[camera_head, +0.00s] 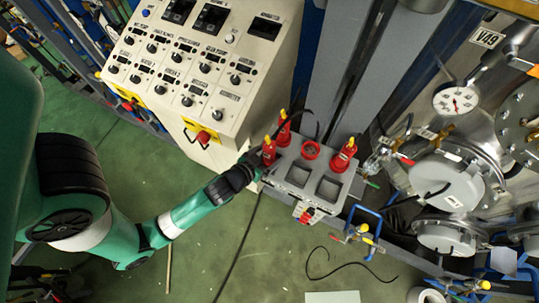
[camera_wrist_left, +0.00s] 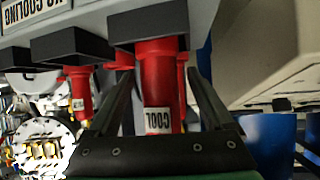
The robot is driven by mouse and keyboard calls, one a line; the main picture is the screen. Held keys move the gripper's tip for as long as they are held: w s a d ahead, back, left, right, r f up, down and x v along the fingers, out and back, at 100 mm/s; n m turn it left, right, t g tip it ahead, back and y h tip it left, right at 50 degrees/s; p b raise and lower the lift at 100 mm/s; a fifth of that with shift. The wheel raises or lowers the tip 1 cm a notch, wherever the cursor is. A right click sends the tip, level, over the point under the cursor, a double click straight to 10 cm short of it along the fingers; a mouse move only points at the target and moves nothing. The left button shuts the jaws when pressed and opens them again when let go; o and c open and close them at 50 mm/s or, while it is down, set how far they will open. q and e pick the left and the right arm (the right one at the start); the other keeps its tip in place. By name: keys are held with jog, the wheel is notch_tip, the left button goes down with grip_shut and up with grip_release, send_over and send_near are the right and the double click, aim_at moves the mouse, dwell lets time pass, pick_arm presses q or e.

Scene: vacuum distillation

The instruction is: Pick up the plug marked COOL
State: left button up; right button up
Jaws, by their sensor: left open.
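The plug marked COOL is a red plug with a white label. My left gripper (camera_head: 259,164) is at that plug. Its two dark fingers (camera_wrist_left: 162,90) are apart, one on each side of the red body; contact cannot be told. My right gripper is not in view.
Other red plugs stand close by, one behind (camera_head: 284,133) and one to the right (camera_head: 344,155). A red ring (camera_head: 311,150) sits between. A control panel (camera_head: 200,75) stands behind left. Metal vessels with a gauge (camera_head: 456,101) are at right. A black cable (camera_head: 240,245) crosses the green floor.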

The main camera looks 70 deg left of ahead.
pick_arm(q)
jog(key=shift+c, duration=0.2)
grip_shut()
jog(key=shift+r, duration=0.1)
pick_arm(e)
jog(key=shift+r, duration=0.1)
